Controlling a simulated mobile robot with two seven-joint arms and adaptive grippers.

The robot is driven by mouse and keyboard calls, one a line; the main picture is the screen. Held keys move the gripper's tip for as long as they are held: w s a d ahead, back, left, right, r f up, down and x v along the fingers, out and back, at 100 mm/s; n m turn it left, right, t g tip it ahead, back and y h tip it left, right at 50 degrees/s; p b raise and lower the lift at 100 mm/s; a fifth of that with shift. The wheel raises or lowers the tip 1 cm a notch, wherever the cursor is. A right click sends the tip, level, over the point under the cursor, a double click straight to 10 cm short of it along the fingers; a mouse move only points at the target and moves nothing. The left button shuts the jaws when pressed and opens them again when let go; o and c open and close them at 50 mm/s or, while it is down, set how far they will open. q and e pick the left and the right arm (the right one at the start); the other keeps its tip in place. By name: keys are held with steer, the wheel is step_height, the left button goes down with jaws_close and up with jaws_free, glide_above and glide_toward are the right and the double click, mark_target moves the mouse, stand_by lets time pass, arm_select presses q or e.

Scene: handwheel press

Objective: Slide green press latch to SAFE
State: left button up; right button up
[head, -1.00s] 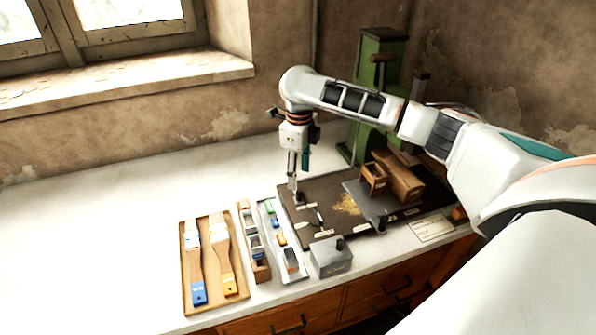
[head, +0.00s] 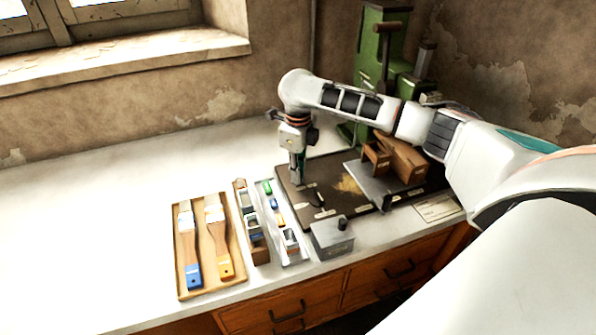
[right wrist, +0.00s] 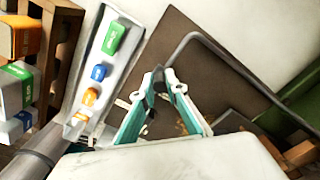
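The green press (head: 397,62) stands at the back right behind my right arm. Its dark base board (head: 345,168) lies on the bench and carries small white labels. A small dark lever-like part (head: 318,198) sits on the board's near left and may be the latch; I see no clearly green latch, and its position is unreadable. My right gripper (head: 299,183) points down over the board's left part, just behind that part. My left gripper is out of view.
A grey metal box (head: 332,240) stands at the board's near edge. A narrow tray (head: 292,258) of coloured blocks and a wooden tray (head: 208,284) with two brushes lie left. Wooden blocks (head: 402,158) sit on a grey plate at right. The far left bench is clear.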

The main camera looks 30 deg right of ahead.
mark_target(308, 179)
steer(key=shift+d, duration=0.2)
steer(key=shift+c, duration=0.3)
steer(key=shift+s+d+p, duration=0.2)
steer(key=shift+d+p, duration=0.25)
steer(key=shift+d, duration=0.2)
steer(key=shift+s+d+p, duration=0.2)
steer(key=shift+d+p, duration=0.25)
steer(key=shift+d, duration=0.15)
steer(key=o, duration=1.5)
